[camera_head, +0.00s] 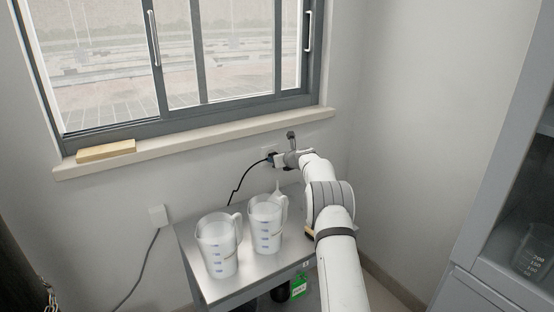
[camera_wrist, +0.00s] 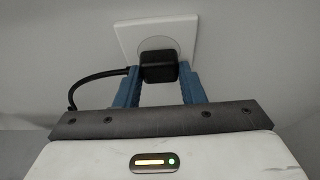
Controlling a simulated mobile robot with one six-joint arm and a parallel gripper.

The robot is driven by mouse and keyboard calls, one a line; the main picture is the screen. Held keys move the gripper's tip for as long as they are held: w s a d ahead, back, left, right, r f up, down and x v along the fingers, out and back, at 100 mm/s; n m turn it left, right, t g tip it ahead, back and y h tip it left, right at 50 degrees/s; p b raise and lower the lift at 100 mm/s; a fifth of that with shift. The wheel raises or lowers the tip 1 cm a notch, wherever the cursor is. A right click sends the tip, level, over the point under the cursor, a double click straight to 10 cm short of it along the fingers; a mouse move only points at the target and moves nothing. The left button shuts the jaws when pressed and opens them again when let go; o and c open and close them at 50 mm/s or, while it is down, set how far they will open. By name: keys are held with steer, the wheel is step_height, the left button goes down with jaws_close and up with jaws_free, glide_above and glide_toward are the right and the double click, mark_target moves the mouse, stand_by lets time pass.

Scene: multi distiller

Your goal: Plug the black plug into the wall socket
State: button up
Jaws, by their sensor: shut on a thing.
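The black plug (camera_wrist: 159,67) is between the two blue fingers of my gripper (camera_wrist: 160,88) in the wrist view, with the fingers shut on its sides. It lies directly in front of the round recess of the white wall socket (camera_wrist: 128,38), overlapping its lower part. Whether its pins are inside the socket is hidden. A black cable (camera_wrist: 85,82) leaves the plug on the left and bends down. In the head view my gripper (camera_head: 273,158) is at the wall under the window sill, with the plug dark at its tip and the cable (camera_head: 240,182) hanging left.
Two measuring jugs (camera_head: 216,248) (camera_head: 265,228) stand on the metal table (camera_head: 192,262) below and left of my arm. The window sill (camera_head: 200,140) juts out above the gripper. Another white outlet (camera_head: 158,215) with a cord is left of the table. A grey cabinet (camera_head: 490,230) stands right.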

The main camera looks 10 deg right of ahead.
steer(key=shift+w+a+r+p, duration=0.15)
steer(key=shift+w+p, duration=0.3)
steer(key=shift+p, duration=0.55)
steer(key=o, duration=1)
steer(key=shift+b+v, duration=0.75)
steer(key=shift+v, duration=3.15)
